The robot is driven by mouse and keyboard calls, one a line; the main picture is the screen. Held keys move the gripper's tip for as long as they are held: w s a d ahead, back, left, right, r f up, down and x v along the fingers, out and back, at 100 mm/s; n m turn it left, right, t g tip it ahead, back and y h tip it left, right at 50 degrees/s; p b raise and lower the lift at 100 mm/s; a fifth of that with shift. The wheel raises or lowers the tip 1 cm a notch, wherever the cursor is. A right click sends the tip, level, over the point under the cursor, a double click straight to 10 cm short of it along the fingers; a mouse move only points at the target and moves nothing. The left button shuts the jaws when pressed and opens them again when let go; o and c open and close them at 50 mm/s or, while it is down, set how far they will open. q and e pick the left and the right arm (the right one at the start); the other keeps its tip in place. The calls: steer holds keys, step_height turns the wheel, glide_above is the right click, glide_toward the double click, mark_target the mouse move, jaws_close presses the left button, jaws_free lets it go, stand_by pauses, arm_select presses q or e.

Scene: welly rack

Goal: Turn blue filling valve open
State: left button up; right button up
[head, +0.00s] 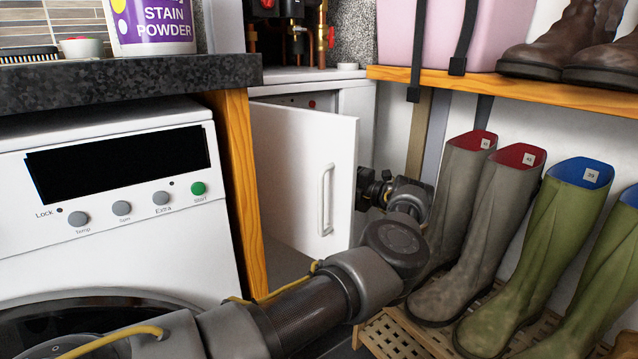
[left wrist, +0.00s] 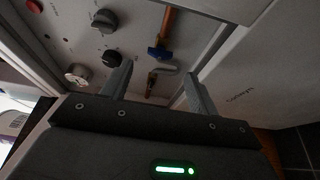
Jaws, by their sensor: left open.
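The blue filling valve (left wrist: 158,53) shows in the left wrist view as a small blue handle at the end of a copper-coloured pipe. My left gripper (left wrist: 158,70) is open, with its two fingers below the valve in that picture, one to each side of it. Nothing is between the fingertips, and they look apart from the valve; the exact gap is unclear. In the head view my left gripper (head: 373,190) is partly behind the open white door (head: 300,165), which hides its fingers and the valve. My right gripper is not in view.
A washing machine (head: 100,220) stands left of the door. Several boots (head: 505,205) on a slatted wooden rack (head: 395,335) stand close to my arm's right.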

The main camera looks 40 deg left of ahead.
arm_select(q)
steer(key=a, duration=0.2)
steer(key=a+b, duration=0.1)
steer(key=a, duration=0.2)
steer(key=shift+s+a+b, duration=0.3)
steer(key=shift+a, duration=0.1)
steer(key=shift+c, duration=0.3)
steer(key=c, duration=0.9)
